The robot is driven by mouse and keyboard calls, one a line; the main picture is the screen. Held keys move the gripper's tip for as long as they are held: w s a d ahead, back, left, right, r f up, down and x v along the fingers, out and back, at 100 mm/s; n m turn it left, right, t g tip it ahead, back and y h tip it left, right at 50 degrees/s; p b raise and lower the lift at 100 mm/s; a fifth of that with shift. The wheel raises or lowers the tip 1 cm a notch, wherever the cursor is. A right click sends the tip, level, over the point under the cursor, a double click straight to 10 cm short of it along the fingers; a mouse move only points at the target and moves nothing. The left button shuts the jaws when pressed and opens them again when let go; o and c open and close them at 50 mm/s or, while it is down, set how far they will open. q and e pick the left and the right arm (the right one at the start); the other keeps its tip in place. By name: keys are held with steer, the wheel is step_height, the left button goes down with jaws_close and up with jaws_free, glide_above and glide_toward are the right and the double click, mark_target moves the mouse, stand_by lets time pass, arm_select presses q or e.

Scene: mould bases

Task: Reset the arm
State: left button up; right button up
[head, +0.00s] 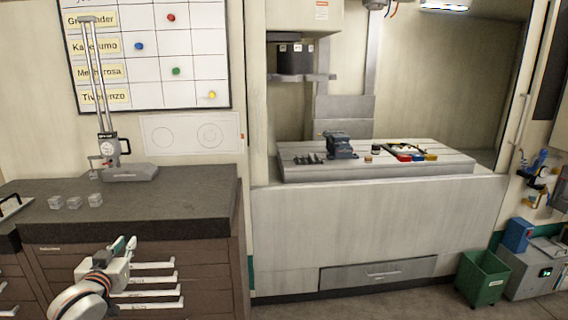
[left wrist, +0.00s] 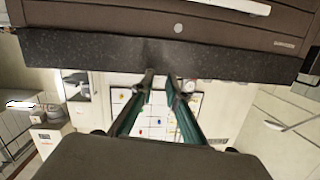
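My left gripper (head: 124,244) is in the lower left of the head view, in front of the drawers of the dark cabinet and below its top. In the left wrist view the two fingers of this gripper (left wrist: 161,78) stand apart with a gap between them and nothing held. The wrist picture is upside down, with the cabinet's dark top edge (left wrist: 90,55) across it behind the fingertips. My right gripper is not in view.
The dark cabinet (head: 190,190) bears several small metal blocks (head: 75,202) and a height gauge (head: 125,172). A machine table (head: 430,167) with a vise (head: 340,146) stands to the right. A green bin (head: 482,280) is on the floor at right.

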arm_select(q)
steer(key=s+d+f+m+g+h, duration=0.1)
steer(key=s+d+f, duration=0.3)
steer(key=f, duration=0.3)
steer(key=s+d+f+m+g+h, duration=0.1)
steer(key=s+d+f+m, duration=0.1)
steer(key=s+d+f, duration=0.4)
steer(key=s+d+f+g+h, duration=0.1)
steer(key=s+d+f, duration=0.3)
steer(key=s+f, duration=0.2)
steer(key=s+d+f+m+g+h, duration=0.1)
steer(key=s+d+f, duration=0.4)
steer(key=s, duration=0.5)
steer(key=s+d+f+m+g+h, duration=0.1)
steer(key=s+d+f+h, duration=0.1)
steer(key=s+d+f, duration=0.2)
steer(key=s+f, duration=0.3)
steer(key=s, duration=0.1)
steer(key=shift+s+d+f, duration=0.15)
steer(key=shift+s+f, duration=0.15)
steer(key=shift+s, duration=0.1)
